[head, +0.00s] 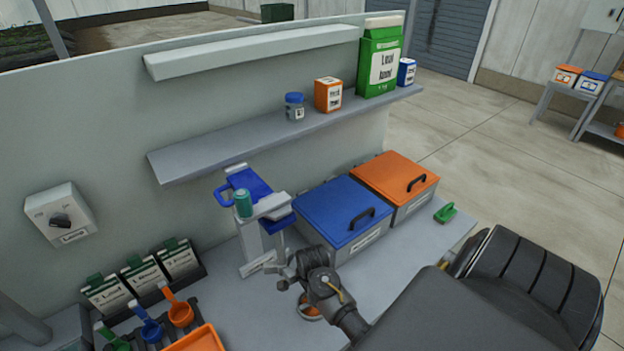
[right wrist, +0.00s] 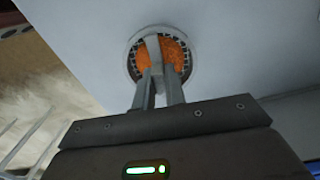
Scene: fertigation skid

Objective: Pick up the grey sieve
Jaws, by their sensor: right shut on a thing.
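The grey sieve (right wrist: 133,62) shows in the right wrist view as a round light-grey rim with dark mesh inside it and orange in the middle. A grey bar crosses its centre. My right gripper (right wrist: 158,74) is shut on this bar. In the head view a small part of the round orange-and-grey piece (head: 311,313) shows below my right wrist, over the bench; my arm hides the rest. I cannot tell whether it touches the bench. My left gripper is in neither view.
A blue-lidded bin (head: 335,207) and an orange-lidded bin (head: 400,175) stand behind my right arm. A grey stand with a blue top (head: 250,183) is left of them. Scoops (head: 150,329) and an orange tray (head: 203,339) lie front left. A green brush (head: 445,213) lies right.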

